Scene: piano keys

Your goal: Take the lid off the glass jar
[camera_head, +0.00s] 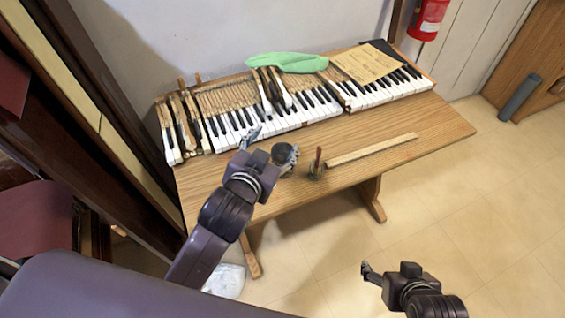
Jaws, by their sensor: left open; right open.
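A small jar with a dark round lid (281,152) stands on the wooden table near its front edge, partly hidden by my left gripper. Its glass body is mostly hidden. My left gripper (270,148) is open above the table, with one finger to the left of the jar and the other at its right side. Whether a finger touches the jar, I cannot tell. My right gripper (368,272) is open and empty over the floor at the lower right, away from the table.
A small glass holder with a red-handled tool (317,164) stands right of the jar, beside a long wooden strip (372,150). Behind lie piano keys (290,118), a green cloth (287,63) and a paper sheet (366,64). The table's right end (440,125) is clear.

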